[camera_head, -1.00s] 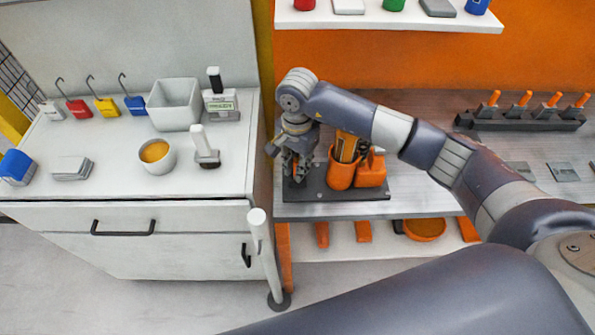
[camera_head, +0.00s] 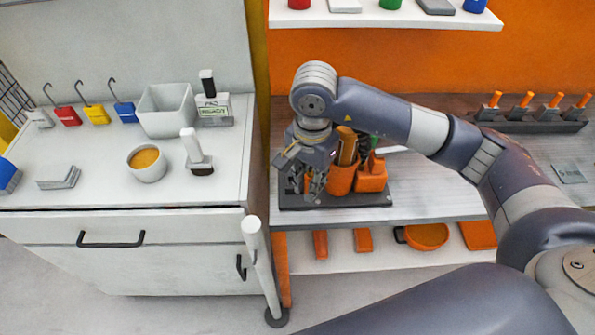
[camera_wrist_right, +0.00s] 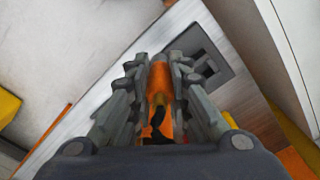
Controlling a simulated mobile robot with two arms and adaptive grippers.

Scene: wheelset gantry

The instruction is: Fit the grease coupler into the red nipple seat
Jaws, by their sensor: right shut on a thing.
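My right gripper (camera_head: 313,187) is low over the left part of a dark tray (camera_head: 350,198) on the bench. In the right wrist view its fingers (camera_wrist_right: 160,85) are shut around an orange cylindrical piece (camera_wrist_right: 159,82), which I take to be the grease coupler. Part of the orange piece shows between the fingers in the head view (camera_head: 307,183). Its lower end is hidden, so I cannot tell whether it touches the tray. I cannot make out a red nipple seat in either view. My left gripper is not in view.
An orange cup (camera_head: 341,178) and an orange block (camera_head: 371,178) stand on the tray close right of the gripper. A white post (camera_head: 259,265) stands in front. A white cabinet (camera_head: 90,220) is at left. A rack of orange-handled tools (camera_head: 530,124) is at back right.

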